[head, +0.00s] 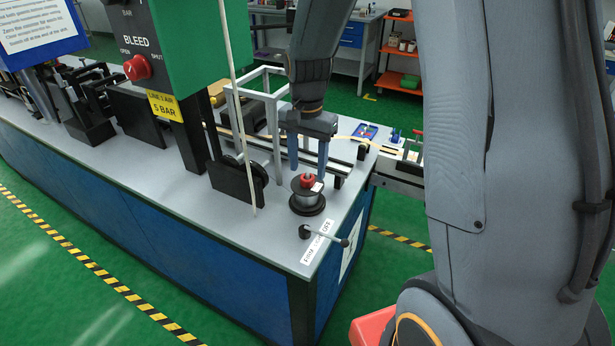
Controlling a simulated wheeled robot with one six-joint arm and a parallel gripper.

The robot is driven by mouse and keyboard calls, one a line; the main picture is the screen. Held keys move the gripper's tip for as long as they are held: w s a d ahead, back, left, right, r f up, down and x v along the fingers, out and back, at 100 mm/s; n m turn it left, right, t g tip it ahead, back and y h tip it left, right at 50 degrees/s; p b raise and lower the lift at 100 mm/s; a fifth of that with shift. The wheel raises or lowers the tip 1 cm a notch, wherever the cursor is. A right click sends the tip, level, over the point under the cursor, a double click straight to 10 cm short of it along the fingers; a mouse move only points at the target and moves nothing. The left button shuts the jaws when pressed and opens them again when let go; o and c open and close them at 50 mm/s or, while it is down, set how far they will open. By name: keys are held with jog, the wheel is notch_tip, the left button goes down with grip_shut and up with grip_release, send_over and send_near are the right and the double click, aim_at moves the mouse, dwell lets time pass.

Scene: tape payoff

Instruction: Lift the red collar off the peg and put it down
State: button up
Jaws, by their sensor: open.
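The red collar (307,180) sits at the top centre of a grey reel (306,197) on a dark round base, near the right end of the bench. The peg is hidden, so I cannot tell how far the collar sits down on it. My gripper (308,173) points down from above, its two blue fingers apart. One finger is to the left of the collar and one to the right. From this view I cannot tell whether either finger touches it. A small pale patch shows beside the collar.
A black block with a wheel (239,180) stands left of the reel. A grey frame (276,130) and rails stand behind. A T-handled lever (322,236) is in front, near the bench edge. Bare grey bench top (225,215) lies front left.

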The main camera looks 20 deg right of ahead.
jog(key=shift+f, duration=1.25)
jog(key=c, duration=1.1)
jog(key=shift+c, duration=0.2)
notch_tip(320, 180, up, 9)
jog(key=shift+f+b, duration=0.1)
jog(key=shift+b, duration=0.9)
jog(key=shift+r, duration=0.6)
jog(key=shift+s, duration=0.1)
